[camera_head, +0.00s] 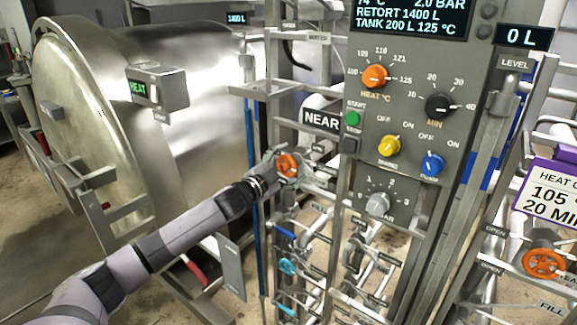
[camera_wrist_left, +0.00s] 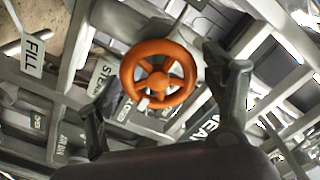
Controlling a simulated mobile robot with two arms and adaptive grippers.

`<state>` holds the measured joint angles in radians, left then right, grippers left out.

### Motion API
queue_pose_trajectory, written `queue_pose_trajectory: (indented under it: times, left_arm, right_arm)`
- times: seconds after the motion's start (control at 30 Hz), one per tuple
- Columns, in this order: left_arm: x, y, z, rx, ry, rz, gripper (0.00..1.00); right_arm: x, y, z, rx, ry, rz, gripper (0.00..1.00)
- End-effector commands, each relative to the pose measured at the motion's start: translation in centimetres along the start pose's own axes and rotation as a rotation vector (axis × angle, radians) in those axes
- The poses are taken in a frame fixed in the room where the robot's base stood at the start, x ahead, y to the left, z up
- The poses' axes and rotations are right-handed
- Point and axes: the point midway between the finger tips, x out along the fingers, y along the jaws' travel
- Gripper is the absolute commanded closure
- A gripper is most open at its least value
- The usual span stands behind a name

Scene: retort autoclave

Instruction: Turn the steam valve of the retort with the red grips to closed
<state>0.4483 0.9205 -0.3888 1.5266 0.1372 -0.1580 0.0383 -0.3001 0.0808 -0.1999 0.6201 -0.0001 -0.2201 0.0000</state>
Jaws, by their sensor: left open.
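An orange steam valve handwheel (camera_head: 288,163) sits on the pipe frame beside the NEAR sign. In the left wrist view the spoked handwheel (camera_wrist_left: 158,75) is whole, with a small white mark on its lower rim and a partly hidden STEAM label beside it. My left gripper (camera_head: 277,167) is at this wheel, its fingers open (camera_wrist_left: 152,86) on either side of the rim, with no clear contact. The large steel retort (camera_head: 190,85) with a HEAT sign stands at the left. A small red part (camera_head: 43,143) shows by its door; I cannot tell if it is a grip. My right gripper is not in view.
A second orange handwheel (camera_head: 543,263) is at the lower right. A grey control panel (camera_head: 412,150) with knobs stands right of my left gripper. Below are pipes and a cyan handwheel (camera_head: 288,266). Frame bars crowd the gripper.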

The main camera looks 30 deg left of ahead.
Motion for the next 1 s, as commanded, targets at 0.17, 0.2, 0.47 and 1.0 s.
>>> queue_pose_trajectory:
  times: [0.17,0.2,0.47,1.0]
  left_arm:
    - [0.0,0.0,0.0,-0.001,0.0,0.0,0.24]
    - [0.0,0.0,0.0,-0.001,0.0,0.0,0.24]
    - [-1.3,0.2,0.2,-0.002,-0.002,0.002,0.24]
    - [-8.8,0.2,0.1,-0.001,-0.002,0.003,0.24]
  right_arm:
    - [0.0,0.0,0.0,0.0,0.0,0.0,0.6]
    - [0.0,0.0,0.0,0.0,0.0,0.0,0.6]
    - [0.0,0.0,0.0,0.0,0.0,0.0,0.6]
    - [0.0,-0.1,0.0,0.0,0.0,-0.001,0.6]
